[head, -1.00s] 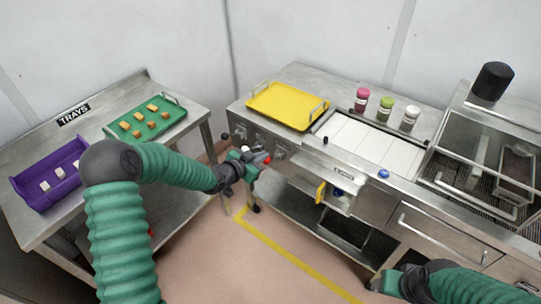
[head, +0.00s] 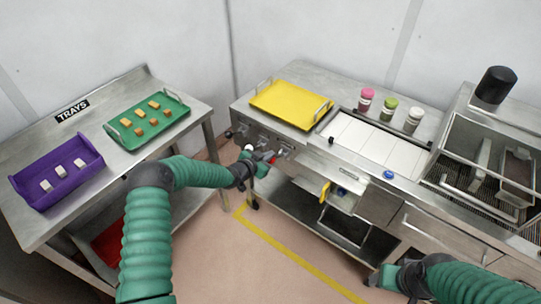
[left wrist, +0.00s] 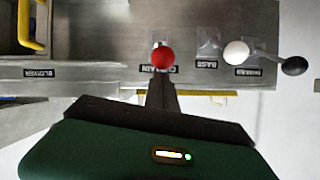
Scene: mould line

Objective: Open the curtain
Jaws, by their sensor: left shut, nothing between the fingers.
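A red-knobbed lever (left wrist: 162,57) stands on the front panel of the steel bench, above a partly covered label that seems to read CURTAIN. My left gripper (left wrist: 161,92) is shut and empty, its tip just below the red knob in the left wrist view; I cannot tell if they touch. In the head view my left gripper (head: 262,157) is at the bench's front left, by the red knob (head: 273,159). My right gripper (head: 385,278) is low in front of the bench, its fingers unclear. I cannot make out the curtain itself.
A white-knobbed lever (left wrist: 236,52) and a black-knobbed lever (left wrist: 295,65) stand close beside the red one. A yellow handle (head: 324,193) sticks out farther along the front. A yellow tray (head: 262,101) lies on top. The tray table (head: 95,200) stands left.

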